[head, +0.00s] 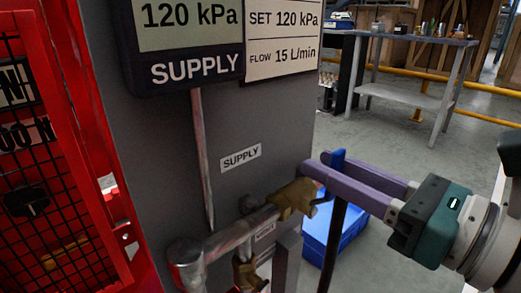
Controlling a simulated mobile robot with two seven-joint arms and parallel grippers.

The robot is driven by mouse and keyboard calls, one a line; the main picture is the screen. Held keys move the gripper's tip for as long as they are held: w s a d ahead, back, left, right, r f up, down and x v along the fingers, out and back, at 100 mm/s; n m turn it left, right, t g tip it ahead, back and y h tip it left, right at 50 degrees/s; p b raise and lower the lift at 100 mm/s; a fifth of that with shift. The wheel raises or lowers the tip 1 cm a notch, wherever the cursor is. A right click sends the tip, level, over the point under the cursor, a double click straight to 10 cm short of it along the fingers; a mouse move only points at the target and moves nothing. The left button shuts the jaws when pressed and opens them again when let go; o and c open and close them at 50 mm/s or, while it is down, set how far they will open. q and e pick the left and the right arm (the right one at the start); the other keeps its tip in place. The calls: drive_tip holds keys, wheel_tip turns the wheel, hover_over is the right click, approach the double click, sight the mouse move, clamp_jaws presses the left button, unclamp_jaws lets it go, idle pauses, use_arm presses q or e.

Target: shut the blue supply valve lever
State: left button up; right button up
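The blue supply valve lever (338,158) shows only as a short blue end at my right fingertips. The brass valve body (292,198) sits on the pipe just left of and below the fingertips, under the white SUPPLY label (241,158). My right gripper (325,168) reaches in from the right with two long purple fingers. The fingers are apart, and the blue end stands between them near the tips. I cannot tell whether they press on it. The near finger hides most of the lever. My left gripper is not in view.
The grey panel (160,130) carries a pressure display (190,70), pipes and a second brass fitting (247,273) below. A red mesh guard (60,170) stands at left. A dark upright bar (335,240) and a blue bin (350,232) are below my gripper. A workbench (400,40) stands behind.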

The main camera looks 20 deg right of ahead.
drive_tip(key=o, duration=0.3)
drive_tip(key=shift+o, duration=0.2)
drive_tip(key=b+v, duration=0.1)
drive_tip(key=v, duration=0.9)
